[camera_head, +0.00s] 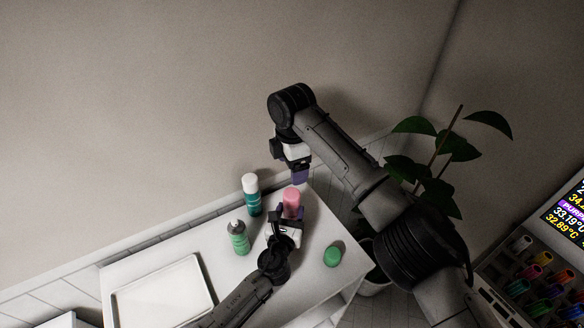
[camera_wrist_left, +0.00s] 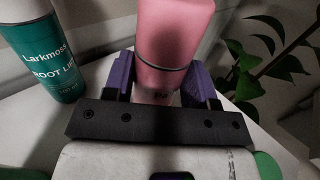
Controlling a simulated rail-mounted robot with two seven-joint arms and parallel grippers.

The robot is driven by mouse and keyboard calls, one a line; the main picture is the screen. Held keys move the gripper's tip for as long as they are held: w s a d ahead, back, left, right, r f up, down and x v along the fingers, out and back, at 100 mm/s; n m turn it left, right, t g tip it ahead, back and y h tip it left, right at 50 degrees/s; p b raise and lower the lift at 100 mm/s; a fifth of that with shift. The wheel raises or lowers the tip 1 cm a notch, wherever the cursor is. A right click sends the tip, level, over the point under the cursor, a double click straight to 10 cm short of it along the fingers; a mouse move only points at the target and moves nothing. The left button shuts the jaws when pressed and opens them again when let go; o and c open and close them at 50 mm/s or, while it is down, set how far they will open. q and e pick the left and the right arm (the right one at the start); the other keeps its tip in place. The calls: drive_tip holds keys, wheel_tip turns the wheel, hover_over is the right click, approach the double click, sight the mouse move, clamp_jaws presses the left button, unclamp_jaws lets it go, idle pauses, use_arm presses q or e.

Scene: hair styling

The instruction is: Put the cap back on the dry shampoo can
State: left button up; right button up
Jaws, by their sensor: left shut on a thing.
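A pink can (camera_head: 292,197) stands upright near the far right corner of the white table. In the left wrist view the pink can (camera_wrist_left: 173,35) has a dark ring around it. Above the ring it is smooth pink like a cap, and below it is darker with faint marks; I cannot tell if the top is fully seated. My left gripper (camera_head: 287,213) is shut on its lower part, with purple fingers on both sides (camera_wrist_left: 160,82). My right gripper (camera_head: 302,177) points down just above and slightly right of the can, apart from it. Its finger gap is hidden.
A teal bottle with a white top (camera_head: 252,199) stands close left of the can. A green spray bottle (camera_head: 238,239) and a green round item (camera_head: 332,256) flank my left gripper. A white tray (camera_head: 206,276) lies left. A plant (camera_head: 437,155) stands right of the table.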

use_arm(q)
drive_tip(key=o, duration=1.4)
drive_tip(key=b+v, duration=0.1)
drive_tip(key=v, duration=1.1)
drive_tip(key=shift+s+b, duration=0.1)
drive_tip(key=shift+b, duration=0.25)
use_arm(e)
drive_tip(key=shift+f, duration=0.85)
use_arm(q)
drive_tip(key=shift+v, duration=0.85)
use_arm(e)
drive_tip(key=shift+f, duration=0.1)
use_arm(q)
drive_tip(key=shift+r, duration=0.1)
